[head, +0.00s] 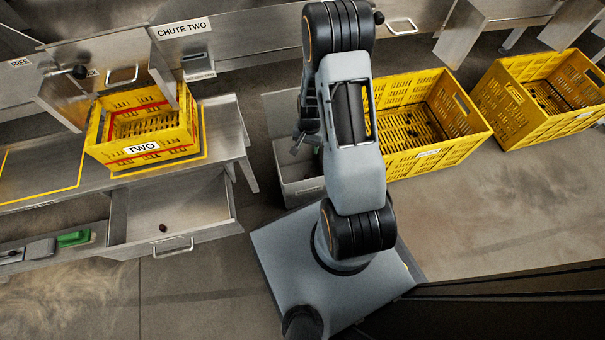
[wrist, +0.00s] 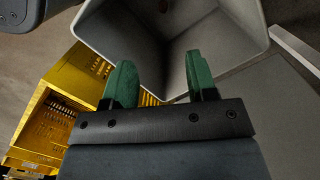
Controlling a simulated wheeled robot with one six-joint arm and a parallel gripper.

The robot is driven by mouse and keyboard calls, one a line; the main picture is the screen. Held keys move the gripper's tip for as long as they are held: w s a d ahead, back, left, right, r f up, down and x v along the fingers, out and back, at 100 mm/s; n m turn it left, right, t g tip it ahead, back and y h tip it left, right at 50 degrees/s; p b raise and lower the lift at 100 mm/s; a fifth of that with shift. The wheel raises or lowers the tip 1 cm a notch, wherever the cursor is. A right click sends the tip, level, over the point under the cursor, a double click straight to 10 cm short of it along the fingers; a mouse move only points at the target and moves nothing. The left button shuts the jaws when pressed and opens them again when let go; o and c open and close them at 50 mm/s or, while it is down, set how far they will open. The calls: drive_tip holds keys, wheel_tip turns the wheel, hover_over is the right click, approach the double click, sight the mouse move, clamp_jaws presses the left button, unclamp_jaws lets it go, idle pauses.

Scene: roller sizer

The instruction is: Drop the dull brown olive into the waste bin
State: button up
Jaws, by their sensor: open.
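The grey waste bin (head: 300,187) stands on the floor beside my base, partly hidden by my arm in the head view. In the wrist view the bin (wrist: 225,30) opens under my gripper (wrist: 160,62). The green fingers are spread apart with nothing between them. Another small dark brown olive-like thing (head: 163,228) lies in the open metal drawer (head: 190,208) at the left.
A yellow crate marked TWO (head: 146,148) sits on the metal bench above the drawer. Two yellow crates (head: 430,163) (head: 540,128) stand on the floor at the right with small dark things inside. A green object (head: 74,239) lies left of the drawer. The floor at front right is clear.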

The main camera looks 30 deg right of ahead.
wheel_tip(320, 180, up, 14)
drive_tip(key=w+d+p, duration=0.1)
drive_tip(key=p, duration=0.5)
drive_tip(key=shift+f, duration=0.15)
drive_tip(key=shift+w, duration=0.15)
idle(0.3)
drive_tip(key=s+a+r+n+t+p, duration=0.1)
drive_tip(key=s+a+r+n+p, duration=0.1)
drive_tip(key=r+p, duration=0.8)
drive_tip(key=s+a+r+n+t+p, duration=0.2)
drive_tip(key=r+p, duration=0.8)
drive_tip(key=r, duration=1.6)
drive_tip(key=s+a+r+n+t+h+p, duration=0.1)
drive_tip(key=s+a+r+n+p, duration=0.3)
drive_tip(key=r, duration=1.4)
drive_tip(key=s+a+p, duration=0.1)
drive_tip(key=s+p, duration=0.2)
drive_tip(key=p, duration=0.4)
drive_tip(key=shift+s+a+t, duration=0.15)
drive_tip(key=shift+s+t, duration=0.15)
drive_tip(key=shift+c, duration=0.9)
drive_tip(key=shift+s, duration=0.1)
